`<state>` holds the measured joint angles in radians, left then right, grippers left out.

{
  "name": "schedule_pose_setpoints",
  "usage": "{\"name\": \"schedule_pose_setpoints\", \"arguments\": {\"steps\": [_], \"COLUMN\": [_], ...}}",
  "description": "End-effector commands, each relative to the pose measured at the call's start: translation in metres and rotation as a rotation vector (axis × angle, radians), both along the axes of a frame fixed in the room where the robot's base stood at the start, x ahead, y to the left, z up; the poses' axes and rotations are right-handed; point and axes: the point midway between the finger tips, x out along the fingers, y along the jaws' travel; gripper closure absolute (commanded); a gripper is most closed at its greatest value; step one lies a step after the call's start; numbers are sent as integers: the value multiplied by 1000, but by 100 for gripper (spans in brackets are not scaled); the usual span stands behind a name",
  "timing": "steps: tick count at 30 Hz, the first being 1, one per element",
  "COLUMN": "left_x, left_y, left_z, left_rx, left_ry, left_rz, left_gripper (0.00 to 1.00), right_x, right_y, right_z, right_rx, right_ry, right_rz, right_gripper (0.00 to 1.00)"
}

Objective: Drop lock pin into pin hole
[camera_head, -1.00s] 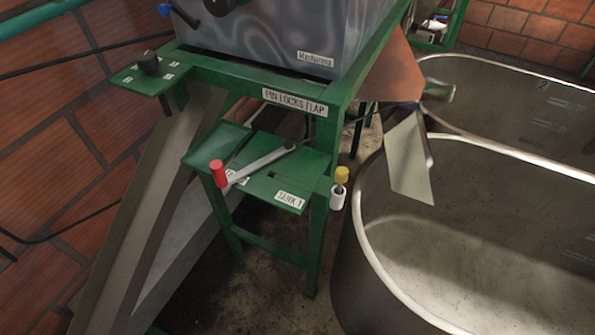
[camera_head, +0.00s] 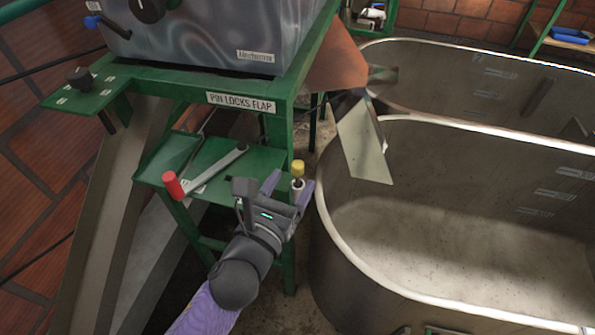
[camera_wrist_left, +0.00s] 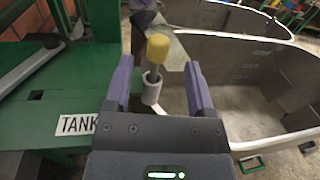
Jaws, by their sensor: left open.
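The lock pin has a yellow knob (camera_head: 298,168) and a grey shaft. It stands in a small light-grey holder (camera_head: 297,184) at the right edge of the green stand. In the left wrist view the pin's yellow knob (camera_wrist_left: 158,47) and the holder (camera_wrist_left: 151,88) show between my fingers. My left gripper (camera_head: 288,184) is open, with a finger on either side of the pin, apart from it. The lever with the red grip (camera_head: 173,184) lies across the green plate (camera_head: 230,170). The pin hole cannot be made out now. My right gripper is not in view.
The large metal tank (camera_head: 420,205) stands close on the right, with a tilted metal flap (camera_head: 362,140) at its near rim. A sign reading "PIN LOCKS FLAP" (camera_head: 240,101) is on the green frame above. A sloping chute stands at the left.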

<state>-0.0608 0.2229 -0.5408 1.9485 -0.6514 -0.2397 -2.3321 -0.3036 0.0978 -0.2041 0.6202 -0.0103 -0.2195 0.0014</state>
Motion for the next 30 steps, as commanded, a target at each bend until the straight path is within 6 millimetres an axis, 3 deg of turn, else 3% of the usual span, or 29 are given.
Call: {"name": "schedule_pose_setpoints", "arguments": {"steps": [5, 12, 22, 30], "left_x": [30, 34, 33, 33], "left_y": [-11, -12, -12, -12], "left_z": [0, 1, 1, 1], "left_rx": [-2, -2, -2, -2], "left_ry": [1, 3, 3, 2], "left_rz": [1, 0, 1, 1], "left_gripper": [29, 29, 97, 100], "right_x": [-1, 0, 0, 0], "right_y": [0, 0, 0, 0], "right_z": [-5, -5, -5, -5], "right_rx": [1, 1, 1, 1], "right_ry": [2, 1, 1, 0], "right_rz": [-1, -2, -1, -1], "right_gripper": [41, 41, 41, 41]}}
